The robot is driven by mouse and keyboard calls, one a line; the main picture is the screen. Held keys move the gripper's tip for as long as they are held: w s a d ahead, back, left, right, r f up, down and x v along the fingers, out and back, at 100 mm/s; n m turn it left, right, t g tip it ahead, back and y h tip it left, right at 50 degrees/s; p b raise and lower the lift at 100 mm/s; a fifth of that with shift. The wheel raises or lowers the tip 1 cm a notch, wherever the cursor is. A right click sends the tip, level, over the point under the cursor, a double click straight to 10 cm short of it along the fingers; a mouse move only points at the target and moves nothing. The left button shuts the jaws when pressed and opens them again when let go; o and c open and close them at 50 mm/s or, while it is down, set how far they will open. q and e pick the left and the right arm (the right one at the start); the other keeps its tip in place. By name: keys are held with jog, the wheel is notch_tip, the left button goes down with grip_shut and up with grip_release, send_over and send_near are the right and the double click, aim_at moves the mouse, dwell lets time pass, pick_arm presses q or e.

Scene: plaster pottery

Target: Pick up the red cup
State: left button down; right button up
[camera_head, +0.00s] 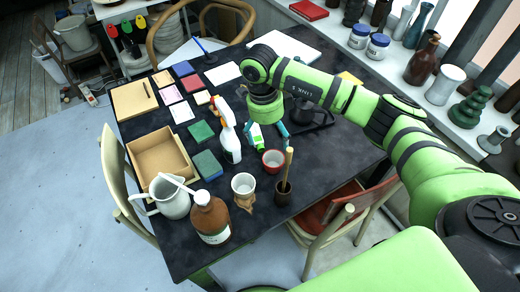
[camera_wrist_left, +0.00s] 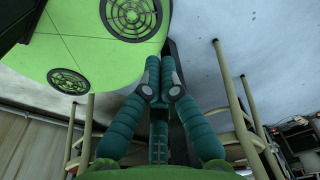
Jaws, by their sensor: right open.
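The red cup (camera_head: 273,161) stands upright on the dark table, its rim and inside showing in the head view. My right gripper (camera_head: 265,131) points down above the table, just behind the cup in the picture. Its teal fingers are spread open and hold nothing; the cup is outside them. I cannot tell the exact height of the fingertips. My left gripper (camera_wrist_left: 161,77) shows in the left wrist view, away from the table items. Its fingertips are close together with nothing visible between them, but whether it is fully shut is unclear.
Near the cup are a white cup (camera_head: 243,185), a dark pot with a brush (camera_head: 283,192), a spray bottle (camera_head: 229,135) and a green-white tube (camera_head: 257,137). A brown bottle (camera_head: 210,219) and white jug (camera_head: 170,198) stand at front left. Chairs border the table.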

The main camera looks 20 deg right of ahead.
jog(key=b, duration=0.3)
send_over(273, 161)
jog(key=s+a, duration=0.1)
jog(key=a, duration=0.2)
notch_tip(273, 161, down, 5)
jog(key=f+b, duration=0.1)
jog(key=s+f+b, duration=0.1)
jog(key=f, duration=0.1)
jog(key=shift+d+f, duration=0.2)
jog(key=shift+f, duration=0.05)
jog(key=f, duration=0.1)
jog(key=d+f+p, duration=0.1)
jog(key=f, duration=0.3)
jog(key=shift+s+d+p, duration=0.1)
jog(key=shift+d+p, duration=0.15)
jog(key=shift+p, duration=0.15)
jog(key=shift+f, duration=0.45)
pick_arm(q)
notch_tip(273, 161, down, 5)
jog(key=shift+f, duration=0.1)
pick_arm(e)
jog(key=c, duration=1.3)
